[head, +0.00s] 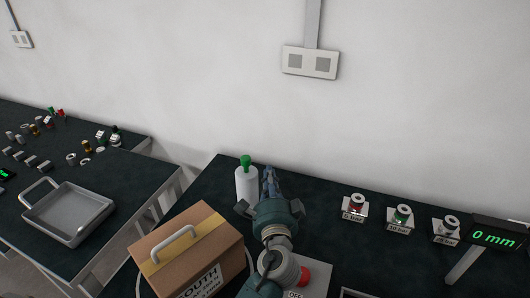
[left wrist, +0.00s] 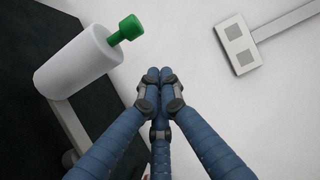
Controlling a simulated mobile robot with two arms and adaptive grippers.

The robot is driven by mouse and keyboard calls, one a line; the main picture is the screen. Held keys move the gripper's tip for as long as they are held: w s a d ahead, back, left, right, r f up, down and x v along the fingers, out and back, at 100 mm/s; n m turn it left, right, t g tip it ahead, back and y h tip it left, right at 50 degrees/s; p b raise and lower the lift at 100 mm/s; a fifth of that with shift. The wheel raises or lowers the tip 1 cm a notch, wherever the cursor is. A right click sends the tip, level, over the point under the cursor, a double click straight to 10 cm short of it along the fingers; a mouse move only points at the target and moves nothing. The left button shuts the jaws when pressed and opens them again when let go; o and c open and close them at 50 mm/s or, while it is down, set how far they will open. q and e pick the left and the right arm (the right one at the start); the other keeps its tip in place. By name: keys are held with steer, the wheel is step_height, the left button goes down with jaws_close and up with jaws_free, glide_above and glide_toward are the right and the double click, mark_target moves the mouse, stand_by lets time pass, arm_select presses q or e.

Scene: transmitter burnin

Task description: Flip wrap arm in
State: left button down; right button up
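I cannot pick out a wrap arm in either view. My left gripper (head: 269,175) points toward the wall above the dark workbench, just right of a white bottle with a green top (head: 246,185). In the left wrist view its blue fingers (left wrist: 160,76) are drawn together at the tips, with nothing visible between them. The white bottle (left wrist: 75,62) shows at upper left there, apart from the fingers. My left arm hides part of the bench behind it. My right gripper is in neither view.
A cardboard box with a handle (head: 188,262) stands left of my arm. A red button (head: 304,275) is close on its right. Three labelled fittings (head: 401,217) and a 0 mm display (head: 494,237) are further right. A metal tray (head: 69,212) is on the left bench.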

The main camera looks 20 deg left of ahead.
arm_select(q)
steer(key=p, duration=0.5)
glide_above(257, 173)
steer(key=shift+s+r, duration=0.1)
steer(key=shift+r, duration=0.1)
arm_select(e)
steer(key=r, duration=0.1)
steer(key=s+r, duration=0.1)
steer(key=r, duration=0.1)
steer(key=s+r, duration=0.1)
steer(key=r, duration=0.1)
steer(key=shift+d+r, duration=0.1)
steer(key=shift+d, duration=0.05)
arm_select(q)
steer(key=shift+f, duration=0.1)
